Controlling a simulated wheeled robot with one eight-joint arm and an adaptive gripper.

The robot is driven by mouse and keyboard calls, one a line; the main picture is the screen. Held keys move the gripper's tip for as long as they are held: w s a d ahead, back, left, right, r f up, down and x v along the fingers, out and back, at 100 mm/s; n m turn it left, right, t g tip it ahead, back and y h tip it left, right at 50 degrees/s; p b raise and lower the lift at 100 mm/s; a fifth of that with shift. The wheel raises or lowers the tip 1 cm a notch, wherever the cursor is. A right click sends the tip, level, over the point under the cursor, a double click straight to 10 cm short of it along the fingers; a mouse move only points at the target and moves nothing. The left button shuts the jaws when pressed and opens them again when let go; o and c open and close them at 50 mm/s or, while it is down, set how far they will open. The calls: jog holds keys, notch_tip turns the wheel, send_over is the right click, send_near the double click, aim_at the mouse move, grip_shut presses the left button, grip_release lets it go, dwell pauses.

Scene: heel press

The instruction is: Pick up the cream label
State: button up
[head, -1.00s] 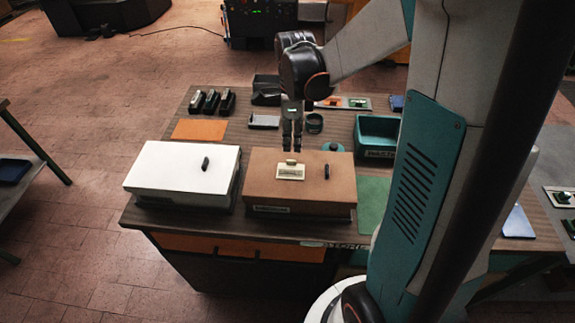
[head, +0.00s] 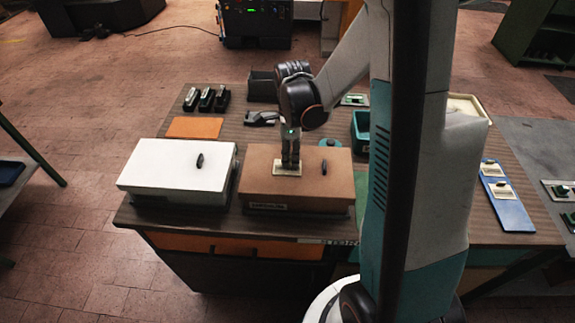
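The cream label (head: 281,172) lies on top of the brown lidded box (head: 262,186), left of the box's dark handle (head: 324,168). My gripper (head: 290,170) points straight down over the label, with its fingertips at or just above it. The fingers hide the label's upper middle part. The fingers look close together, but I cannot tell whether they grip the label.
A white lidded box (head: 170,168) stands just left of the brown one. Behind are an orange mat (head: 194,128), several black holders (head: 207,99) and a teal bin (head: 361,130). My arm hides much of the table's right side.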

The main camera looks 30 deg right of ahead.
grip_shut()
